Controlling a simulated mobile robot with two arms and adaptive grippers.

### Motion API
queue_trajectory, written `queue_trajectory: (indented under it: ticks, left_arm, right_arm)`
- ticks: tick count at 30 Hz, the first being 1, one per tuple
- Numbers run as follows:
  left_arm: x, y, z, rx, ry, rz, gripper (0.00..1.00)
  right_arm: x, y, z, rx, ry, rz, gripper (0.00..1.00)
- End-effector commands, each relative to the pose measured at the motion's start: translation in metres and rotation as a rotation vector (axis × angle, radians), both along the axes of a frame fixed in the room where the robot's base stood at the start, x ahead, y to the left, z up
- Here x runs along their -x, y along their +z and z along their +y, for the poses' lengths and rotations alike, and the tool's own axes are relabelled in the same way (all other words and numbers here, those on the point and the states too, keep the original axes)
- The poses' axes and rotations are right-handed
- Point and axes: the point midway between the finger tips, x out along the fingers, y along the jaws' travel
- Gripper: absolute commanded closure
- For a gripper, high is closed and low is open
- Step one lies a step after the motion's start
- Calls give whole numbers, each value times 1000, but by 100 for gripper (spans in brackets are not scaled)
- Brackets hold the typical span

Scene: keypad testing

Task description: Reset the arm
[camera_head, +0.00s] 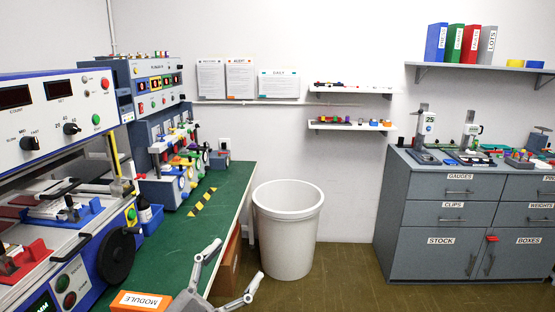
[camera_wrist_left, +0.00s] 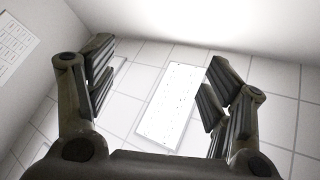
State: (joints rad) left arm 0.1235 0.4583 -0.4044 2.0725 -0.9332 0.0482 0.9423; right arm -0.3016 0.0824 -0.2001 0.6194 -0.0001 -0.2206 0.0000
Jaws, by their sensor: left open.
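My left gripper (camera_head: 233,267) shows at the bottom of the head view, near the front edge of the green bench and in front of the white bin. Its two grey fingers are spread apart with nothing between them. In the left wrist view my left gripper (camera_wrist_left: 158,82) is also open and empty. Beyond its fingers are a tiled ceiling (camera_wrist_left: 140,60) and a bright light panel (camera_wrist_left: 168,105), so the wrist camera faces upward. My right gripper is not in view.
An orange MODULE block (camera_head: 140,301) is beside my left gripper on the green bench (camera_head: 190,228). Test machines (camera_head: 60,120) line the left. A white bin (camera_head: 288,240) stands on the floor. A grey cabinet (camera_head: 425,240) is at right. Floor between bin and cabinet is clear.

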Motion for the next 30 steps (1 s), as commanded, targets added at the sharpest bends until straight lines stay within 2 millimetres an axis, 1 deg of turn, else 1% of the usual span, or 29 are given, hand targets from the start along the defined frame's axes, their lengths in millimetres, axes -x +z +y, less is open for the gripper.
queue_trajectory:
  ticks: [3, 5, 6, 8, 9, 11, 12, 14, 15, 17, 18, 20, 21, 25, 30]
  left_arm:
    - [-6, -20, 39, 104, 196, 125, 25]
    - [-6, -37, 59, 139, 294, 206, 25]
    - [-5, -51, 72, 157, 359, 267, 25]
    - [1, -74, 90, 173, 448, 368, 25]
    - [6, -93, 102, 177, 504, 443, 25]
    - [19, -122, 116, 175, 580, 564, 25]
    - [29, -141, 124, 169, 624, 649, 25]
    - [49, -171, 134, 148, 679, 782, 25]
    - [65, -192, 138, 128, 708, 874, 25]
    - [91, -218, 142, 96, 738, 1008, 25]
    - [108, -234, 143, 70, 747, 1093, 25]
    - [134, -253, 143, 32, 752, 1209, 25]
    - [151, -264, 142, 7, 749, 1280, 25]
    - [202, -290, 135, -73, 717, 1481, 25]
    - [265, -307, 123, -172, 637, 1700, 25]
  right_arm:
    - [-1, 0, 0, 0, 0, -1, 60]
    - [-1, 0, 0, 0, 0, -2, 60]
    - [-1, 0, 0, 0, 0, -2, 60]
    - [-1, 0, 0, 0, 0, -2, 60]
    - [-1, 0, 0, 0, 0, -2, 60]
    - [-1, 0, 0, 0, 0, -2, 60]
    - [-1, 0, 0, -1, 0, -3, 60]
    - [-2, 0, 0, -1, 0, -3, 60]
    - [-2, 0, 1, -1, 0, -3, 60]
    - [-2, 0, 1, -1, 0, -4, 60]
    - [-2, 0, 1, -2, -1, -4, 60]
    - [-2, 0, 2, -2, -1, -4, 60]
    - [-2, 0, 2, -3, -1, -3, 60]
    - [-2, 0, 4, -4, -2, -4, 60]
    - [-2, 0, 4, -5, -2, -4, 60]
